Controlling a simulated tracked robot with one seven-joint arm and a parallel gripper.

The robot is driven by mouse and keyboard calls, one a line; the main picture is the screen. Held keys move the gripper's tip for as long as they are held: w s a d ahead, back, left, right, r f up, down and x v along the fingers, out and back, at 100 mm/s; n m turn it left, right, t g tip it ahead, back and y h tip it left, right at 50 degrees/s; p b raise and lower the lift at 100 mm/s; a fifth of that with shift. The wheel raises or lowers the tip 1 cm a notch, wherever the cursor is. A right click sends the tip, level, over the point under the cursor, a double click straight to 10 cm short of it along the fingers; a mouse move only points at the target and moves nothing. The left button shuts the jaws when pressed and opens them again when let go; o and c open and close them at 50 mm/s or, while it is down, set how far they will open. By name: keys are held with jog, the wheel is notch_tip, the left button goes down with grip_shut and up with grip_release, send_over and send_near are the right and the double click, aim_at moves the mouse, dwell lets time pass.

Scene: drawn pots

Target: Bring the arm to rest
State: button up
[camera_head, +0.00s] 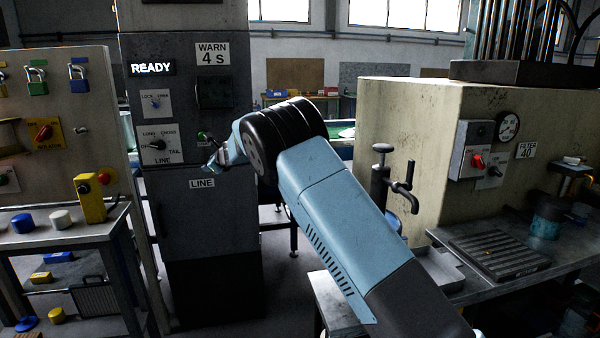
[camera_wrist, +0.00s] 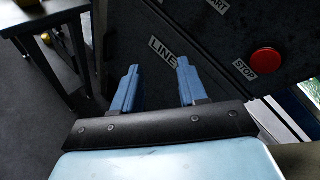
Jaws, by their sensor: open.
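My arm (camera_head: 325,205) reaches up and forward from the lower right in the head view, with its wrist bent toward the grey control cabinet (camera_head: 212,245). My gripper (camera_head: 216,158) is close to the cabinet front, partly hidden behind the wrist. In the wrist view my gripper (camera_wrist: 157,85) has its two blue fingers apart, with nothing between them. The cabinet's LINE label (camera_wrist: 162,50) shows beyond the fingers. A red STOP button (camera_wrist: 265,61) is to the right of the fingers, apart from them. I cannot tell the exact gap to the cabinet.
A bench (camera_head: 70,236) with coloured blocks and a yellow box stands at the left. A beige machine (camera_head: 400,140) with a gauge and switches stands at the right. A black hand pump (camera_head: 380,180) stands just right of my arm. The cabinet display reads READY (camera_head: 152,69).

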jog(key=s+d+r+n, duration=0.2)
jog(key=d+r, duration=0.6)
jog(key=d, duration=0.2)
jog(key=s+d+r+n+g+h, duration=0.1)
jog(key=s+d+r+n, duration=0.35)
jog(key=s+d, duration=0.55)
jog(key=s+d+r+n+g, duration=0.1)
jog(key=s+d+r+n, duration=0.3)
jog(key=s+d+r, duration=0.55)
jog(key=s+d+f+n+h, duration=0.2)
jog(key=s+d+f+n, duration=0.1)
jog(key=s+d, duration=0.6)
jog(key=s+d+f+n+g+h, duration=0.1)
jog(key=s+d+f+n+h, duration=0.2)
jog(key=s, duration=1.3)
jog(key=s+d+f+n+g+h, duration=0.1)
jog(key=s+d+f+n+h, duration=0.2)
jog(key=s+d+f, duration=0.4)
jog(key=s+d+n, duration=0.1)
jog(key=s+d, duration=0.4)
jog(key=d, duration=0.2)
jog(key=shift+s+d, duration=0.35)
jog(key=shift+f, duration=0.1)
